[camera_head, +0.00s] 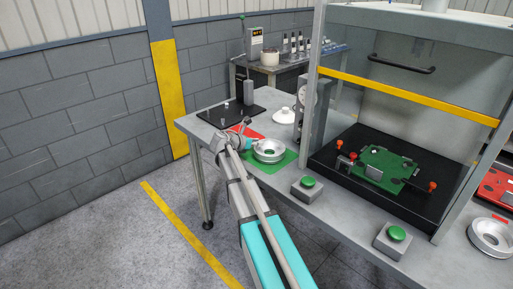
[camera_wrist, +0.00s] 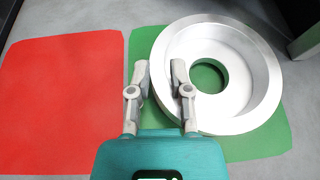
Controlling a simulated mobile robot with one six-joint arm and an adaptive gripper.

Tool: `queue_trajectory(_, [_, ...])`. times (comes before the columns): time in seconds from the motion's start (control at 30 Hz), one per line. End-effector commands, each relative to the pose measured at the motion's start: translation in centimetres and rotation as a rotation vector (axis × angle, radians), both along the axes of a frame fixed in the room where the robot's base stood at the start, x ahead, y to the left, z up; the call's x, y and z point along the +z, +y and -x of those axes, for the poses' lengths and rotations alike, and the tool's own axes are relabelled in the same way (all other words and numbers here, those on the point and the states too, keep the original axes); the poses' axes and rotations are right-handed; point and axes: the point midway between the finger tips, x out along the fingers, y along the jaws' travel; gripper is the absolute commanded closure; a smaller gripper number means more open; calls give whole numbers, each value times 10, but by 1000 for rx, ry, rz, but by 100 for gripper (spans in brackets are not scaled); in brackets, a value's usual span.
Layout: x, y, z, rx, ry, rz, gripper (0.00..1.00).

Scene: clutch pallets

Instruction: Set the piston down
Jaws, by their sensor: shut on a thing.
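The piston (camera_wrist: 245,65) is a round silver metal part like a shallow dish with a hole in the middle. In the wrist view it is over the right part of the green mat (camera_wrist: 240,148), which shows through its hole. My gripper (camera_wrist: 160,68) is shut on the piston's left wall, one finger outside the rim and one inside. The head view also shows the piston (camera_head: 269,152) over the green mat (camera_head: 288,160). It looks level; I cannot tell whether it touches the mat. The red mat (camera_wrist: 60,100) lies to the left, bare.
A black plate with a stand (camera_head: 222,115) is on the table's far left corner. A dial gauge stand (camera_head: 307,103) and a white lidded part (camera_head: 284,115) are behind the mat. Green buttons (camera_head: 307,182) line the front edge. A glass-sided station with a green fixture (camera_head: 385,165) is right.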

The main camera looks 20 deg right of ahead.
Motion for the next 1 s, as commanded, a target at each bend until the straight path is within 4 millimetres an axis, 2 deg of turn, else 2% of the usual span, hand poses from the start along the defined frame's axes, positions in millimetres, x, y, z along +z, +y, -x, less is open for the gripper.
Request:
queue_trajectory(0.53, [-6,-1,0,0,1,2,100])
queue_trajectory(0.57, [-5,0,0,-1,0,0,70])
queue_trajectory(0.73, [-5,-1,0,-1,0,0,40])
queue_trajectory(1.0, [-5,-1,0,-1,0,0,40])
